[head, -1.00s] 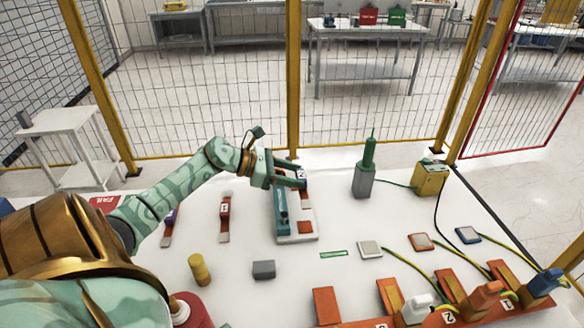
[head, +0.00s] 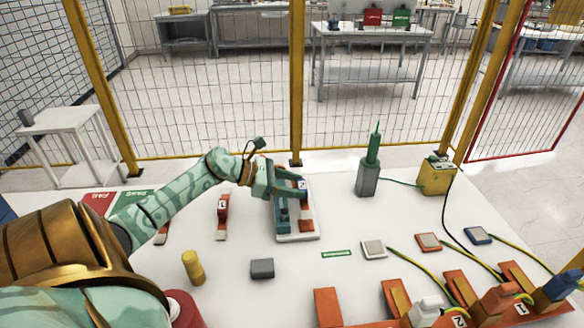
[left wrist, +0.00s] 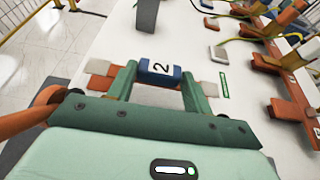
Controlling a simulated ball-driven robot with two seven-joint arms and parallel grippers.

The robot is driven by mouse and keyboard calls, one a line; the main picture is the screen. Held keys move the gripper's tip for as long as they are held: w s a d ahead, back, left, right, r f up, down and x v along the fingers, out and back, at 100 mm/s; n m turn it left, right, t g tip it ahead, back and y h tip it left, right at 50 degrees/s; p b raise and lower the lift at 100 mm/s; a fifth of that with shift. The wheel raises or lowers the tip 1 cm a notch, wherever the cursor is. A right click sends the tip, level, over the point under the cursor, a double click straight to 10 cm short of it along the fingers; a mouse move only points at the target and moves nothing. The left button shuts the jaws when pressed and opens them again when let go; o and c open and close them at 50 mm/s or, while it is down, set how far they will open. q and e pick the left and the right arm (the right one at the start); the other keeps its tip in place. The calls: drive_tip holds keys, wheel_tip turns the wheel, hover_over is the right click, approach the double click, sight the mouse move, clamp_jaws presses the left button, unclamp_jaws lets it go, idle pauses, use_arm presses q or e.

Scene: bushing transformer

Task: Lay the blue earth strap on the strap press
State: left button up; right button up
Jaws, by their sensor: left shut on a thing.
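The blue earth strap, a blue block marked 2 (left wrist: 160,72), sits between the two green fingers of my left gripper (head: 296,187). The fingers are shut on it in the left wrist view. In the head view my gripper is over the strap press (head: 297,238), a pale base with a teal part and an orange pad. The strap is at the far part of the press, partly hidden by the gripper. I cannot tell whether it touches the press. My right gripper is not in view.
A red strap marked 1 (head: 222,212) lies left of the press. A green tool in a grey holder (head: 367,180) is right. Cabled pads and orange stands fill the near right.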

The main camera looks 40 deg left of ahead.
use_arm(q)
drive_tip(key=shift+f, duration=0.15)
drive_tip(key=shift+f+b, duration=0.9)
drive_tip(key=shift+f, duration=0.25)
drive_tip(key=shift+f+b, duration=0.2)
drive_tip(key=shift+b, duration=0.15)
idle(0.4)
drive_tip(key=o, duration=1.1)
